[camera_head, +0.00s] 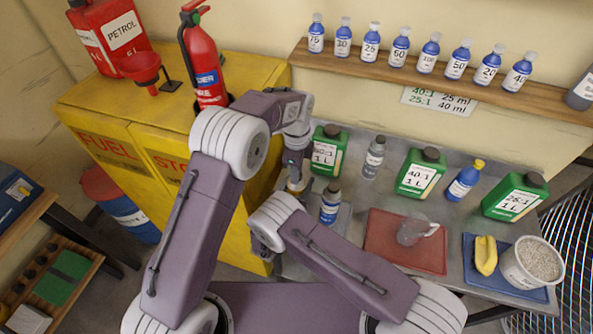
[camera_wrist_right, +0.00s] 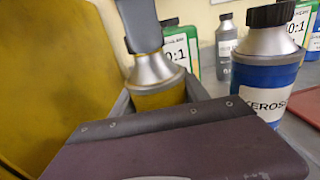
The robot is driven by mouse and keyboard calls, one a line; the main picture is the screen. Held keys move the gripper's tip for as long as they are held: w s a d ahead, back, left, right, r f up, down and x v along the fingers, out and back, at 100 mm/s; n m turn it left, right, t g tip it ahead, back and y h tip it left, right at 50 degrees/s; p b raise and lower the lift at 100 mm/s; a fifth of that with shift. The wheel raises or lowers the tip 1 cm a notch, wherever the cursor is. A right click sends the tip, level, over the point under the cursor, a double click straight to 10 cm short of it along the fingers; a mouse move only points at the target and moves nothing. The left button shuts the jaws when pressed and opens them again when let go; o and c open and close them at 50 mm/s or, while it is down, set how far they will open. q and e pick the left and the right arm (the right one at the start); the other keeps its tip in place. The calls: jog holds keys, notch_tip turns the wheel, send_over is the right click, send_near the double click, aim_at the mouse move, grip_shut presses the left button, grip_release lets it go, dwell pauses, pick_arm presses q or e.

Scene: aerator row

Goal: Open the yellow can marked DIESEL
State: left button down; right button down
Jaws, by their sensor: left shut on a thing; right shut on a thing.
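The yellow can (camera_head: 296,187) stands upright on the grey bench, close to the yellow cabinet. The right wrist view shows its yellow body and silver shoulder (camera_wrist_right: 155,72); no DIESEL marking is readable. My left gripper (camera_head: 294,172) comes down from above and is shut on the can's top, hiding the cap. Its grey finger shows in the right wrist view (camera_wrist_right: 143,28). My right gripper (camera_wrist_right: 158,100) is shut around the can's body, low down, with a jaw on either side. In the head view, its jaws are mostly hidden by my right wrist.
A blue kerosene can (camera_head: 330,204) with a black cap stands just right of the yellow can. Green bottles (camera_head: 420,174) and a grey bottle (camera_head: 373,158) stand behind. A red mat (camera_head: 385,252) lies right. The yellow cabinet (camera_head: 120,125) blocks the left.

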pick_arm(q)
jog(key=n, duration=0.6)
jog(key=shift+n, duration=0.4)
jog(key=n, duration=0.3)
jog(key=shift+n, duration=0.3)
jog(key=n, duration=0.6)
jog(key=shift+r, duration=0.1)
jog(key=n, duration=1.3)
jog(key=shift+n, duration=0.4)
jog(key=n, duration=0.5)
jog(key=shift+n, duration=0.3)
jog(key=n, duration=0.4)
jog(key=shift+w, duration=0.1)
jog(key=shift+r, duration=0.25)
